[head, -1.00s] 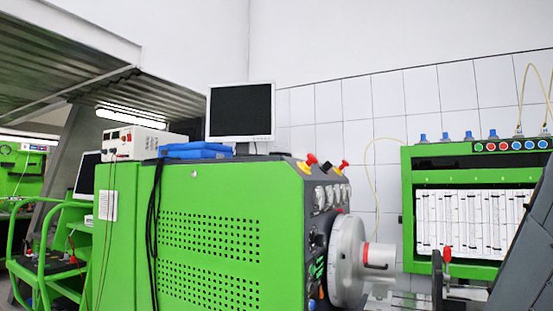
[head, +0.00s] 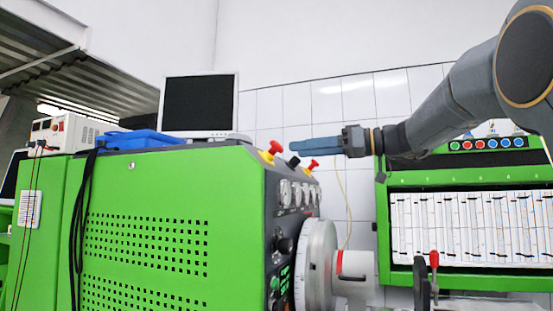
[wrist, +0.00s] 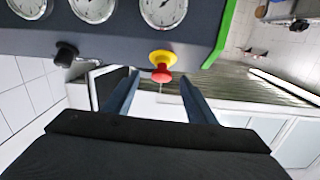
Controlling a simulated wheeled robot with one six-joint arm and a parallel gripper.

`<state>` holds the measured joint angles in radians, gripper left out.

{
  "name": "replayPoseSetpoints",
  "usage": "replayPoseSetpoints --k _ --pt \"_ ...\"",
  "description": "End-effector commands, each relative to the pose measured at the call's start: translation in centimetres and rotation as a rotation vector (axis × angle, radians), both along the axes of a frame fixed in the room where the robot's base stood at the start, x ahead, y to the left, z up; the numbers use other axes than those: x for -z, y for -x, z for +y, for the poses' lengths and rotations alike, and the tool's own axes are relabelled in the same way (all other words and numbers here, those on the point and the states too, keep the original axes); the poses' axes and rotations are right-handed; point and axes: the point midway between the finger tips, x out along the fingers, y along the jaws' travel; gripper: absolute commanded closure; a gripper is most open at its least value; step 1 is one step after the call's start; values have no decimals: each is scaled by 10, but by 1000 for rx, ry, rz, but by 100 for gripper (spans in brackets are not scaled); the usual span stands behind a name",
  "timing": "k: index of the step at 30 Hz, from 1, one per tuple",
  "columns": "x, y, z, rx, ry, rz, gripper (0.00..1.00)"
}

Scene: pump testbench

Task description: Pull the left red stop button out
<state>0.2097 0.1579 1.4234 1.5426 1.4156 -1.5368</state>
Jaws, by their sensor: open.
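The left red stop button (head: 276,147) has a red cap on a yellow collar and stands on the sloped top of the green bench, beside its green side panel. My gripper (head: 292,146) comes in from the right, level, its fingertips just right of the red cap. In the wrist view the red cap (wrist: 161,74) appears between the two open fingertips (wrist: 159,80), a little beyond them. The fingers are empty; I cannot see any contact. The right red stop button (head: 313,164) stands below my fingers in the head view.
A black knob (head: 294,161) sits between the two buttons; it also shows in the wrist view (wrist: 66,52). Round gauges (head: 297,193) line the panel below. White wall lies behind my gripper.

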Motion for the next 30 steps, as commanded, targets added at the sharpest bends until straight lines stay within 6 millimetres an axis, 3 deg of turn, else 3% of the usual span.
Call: replayPoseSetpoints --k 4,18,30 --pt "-16 2 10 -22 -15 -52 49" --pt "-15 -19 71 -22 -14 -49 49" --pt "-14 -23 76 -17 -14 -47 51"
